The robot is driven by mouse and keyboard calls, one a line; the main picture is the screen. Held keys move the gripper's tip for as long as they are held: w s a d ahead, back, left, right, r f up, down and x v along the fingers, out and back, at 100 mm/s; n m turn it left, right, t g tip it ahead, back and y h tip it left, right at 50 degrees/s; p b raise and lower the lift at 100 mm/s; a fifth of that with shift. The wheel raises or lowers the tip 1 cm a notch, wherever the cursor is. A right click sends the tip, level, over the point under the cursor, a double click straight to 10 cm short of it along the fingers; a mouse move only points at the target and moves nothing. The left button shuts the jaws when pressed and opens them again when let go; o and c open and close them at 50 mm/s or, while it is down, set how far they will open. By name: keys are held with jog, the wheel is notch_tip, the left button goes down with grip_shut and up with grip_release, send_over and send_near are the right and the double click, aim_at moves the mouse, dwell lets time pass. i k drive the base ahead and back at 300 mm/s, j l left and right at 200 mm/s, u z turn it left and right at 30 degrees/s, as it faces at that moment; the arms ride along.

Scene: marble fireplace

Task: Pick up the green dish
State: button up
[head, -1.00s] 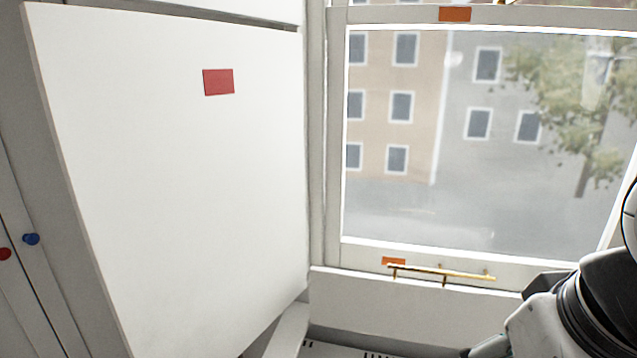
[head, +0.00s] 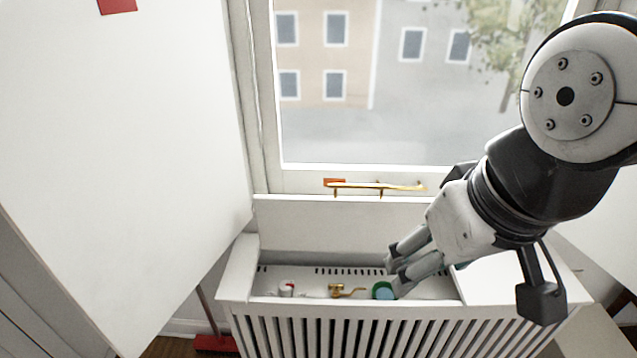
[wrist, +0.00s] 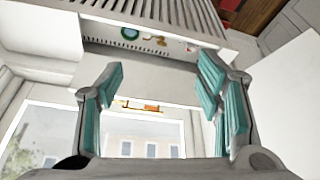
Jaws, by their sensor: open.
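The green dish (head: 382,290) is small and round, with a green rim and a bluish inside. It sits in the recess on top of the white slatted radiator cover, partly covered by my gripper in the head view. My gripper (head: 394,272) is open and empty, and in the head view its fingertips overlap the area beside the dish. The wrist view shows the dish (wrist: 130,33) near the top, beyond the spread teal-padded fingers (wrist: 160,75), so the gripper is apart from it.
A brass valve (head: 346,290) and a white-and-red item (head: 287,288) stand left of the dish in the recess. The radiator cover (head: 330,312) has a raised back panel. A window with a gold handle (head: 375,186) is behind. A large white panel (head: 120,160) stands at left.

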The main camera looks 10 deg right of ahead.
aim_at(382, 291)
jog(key=l+u, duration=0.15)
jog(key=l, duration=2)
jog(key=k, duration=0.05)
